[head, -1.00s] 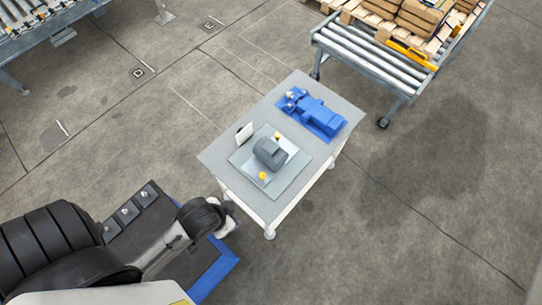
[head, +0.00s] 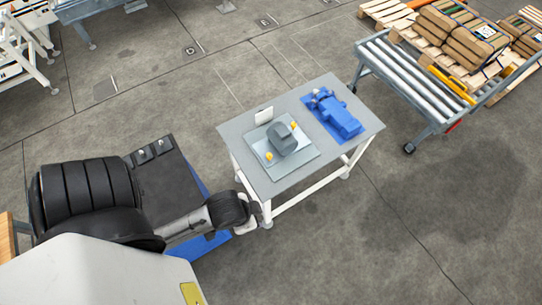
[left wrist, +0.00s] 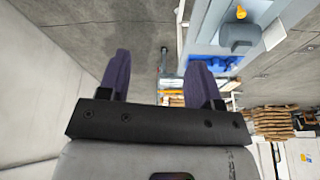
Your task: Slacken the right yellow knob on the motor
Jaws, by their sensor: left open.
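The grey motor (head: 284,140) sits on a light plate on the small table. In the head view, one yellow knob (head: 294,125) is at its right far side and another yellow knob (head: 269,156) at its left near side. The left wrist view shows the motor (left wrist: 240,38) at the upper right with one yellow knob (left wrist: 241,12); I cannot tell which knob it is. My left gripper (left wrist: 160,70) is open and empty, with dark purple fingers, apart from the motor. In the head view my left arm ends beside the table's near left corner. My right gripper is not in view.
A roller conveyor (head: 405,85) and pallets with brown sacks (head: 455,38) stand at the upper right. The floor right of the table is clear.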

